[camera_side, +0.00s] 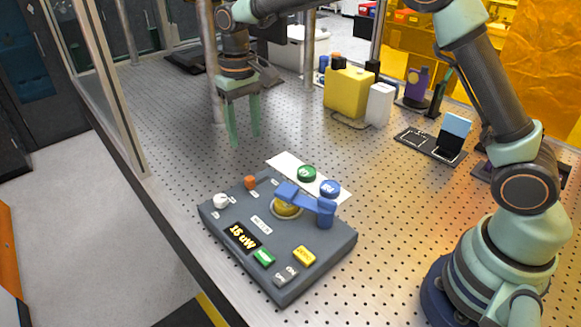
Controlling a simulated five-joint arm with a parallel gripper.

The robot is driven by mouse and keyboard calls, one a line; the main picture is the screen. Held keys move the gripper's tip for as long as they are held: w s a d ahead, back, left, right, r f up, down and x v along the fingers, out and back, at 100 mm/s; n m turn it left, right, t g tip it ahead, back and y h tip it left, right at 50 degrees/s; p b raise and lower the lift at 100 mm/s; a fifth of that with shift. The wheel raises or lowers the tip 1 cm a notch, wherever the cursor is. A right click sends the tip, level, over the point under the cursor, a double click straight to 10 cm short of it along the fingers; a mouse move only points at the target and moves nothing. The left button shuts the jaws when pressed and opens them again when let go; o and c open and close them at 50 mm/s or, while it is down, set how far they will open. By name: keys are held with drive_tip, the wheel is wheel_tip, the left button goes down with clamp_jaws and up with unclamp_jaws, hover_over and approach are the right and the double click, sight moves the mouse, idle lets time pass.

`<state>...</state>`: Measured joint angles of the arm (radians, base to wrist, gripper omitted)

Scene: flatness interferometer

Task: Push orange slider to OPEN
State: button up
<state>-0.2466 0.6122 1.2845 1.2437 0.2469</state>
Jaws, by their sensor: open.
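A dark grey control box (275,235) lies on the perforated table. A small orange slider (250,182) sits near its far left edge, and I cannot read any label beside it. My gripper (245,137) hangs above the table, up and behind the box, with its two pale green fingers pointing down. It is open, empty and apart from the slider. The box also carries a white knob (221,201), a blue lever (303,199) over a yellow part, a lit display (241,237), a green switch (263,256) and a yellow switch (304,256).
A white sheet (284,163) with a green cap (307,173) and a blue cap (330,188) lies behind the box. A yellow block (350,92) and a white block (380,104) stand farther back. A metal post (210,70) stands close to my gripper. Table left of the box is clear.

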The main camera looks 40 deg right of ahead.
sight(249, 178)
wheel_tip(249, 178, down, 12)
drive_tip(key=shift+f, duration=0.1)
idle(0.5)
clamp_jaws()
idle(1.3)
